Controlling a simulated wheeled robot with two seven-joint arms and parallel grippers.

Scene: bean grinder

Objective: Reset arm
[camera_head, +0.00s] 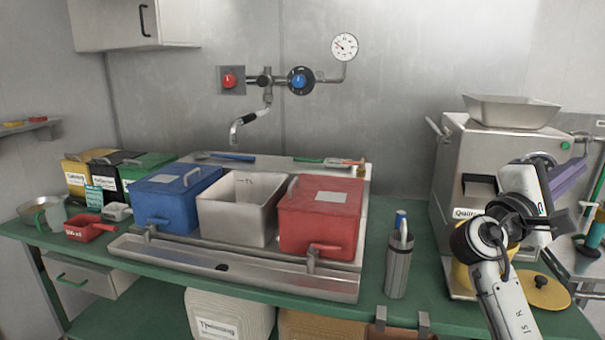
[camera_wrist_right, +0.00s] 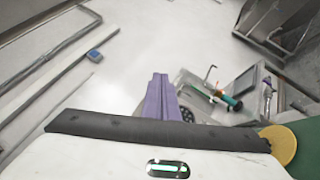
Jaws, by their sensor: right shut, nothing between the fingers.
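My right arm comes in from the lower right in the head view. My right gripper (camera_head: 574,176) has purple fingers and is held in front of the right side of the steel bean grinder (camera_head: 455,172), pointing right. In the right wrist view the purple fingers (camera_wrist_right: 160,96) lie together, shut and empty, with grey floor behind them. The grinder has a steel hopper (camera_head: 512,112) on top and is partly hidden by my arm. A yellow container (camera_head: 463,274) at its front is mostly hidden too. My left gripper is not in view.
A round yellow lid (camera_head: 545,292) lies on the green bench beside my right forearm. A steel cup with pens (camera_head: 398,268) stands left of the grinder. A side table with tools (camera_head: 590,240) is at the right.

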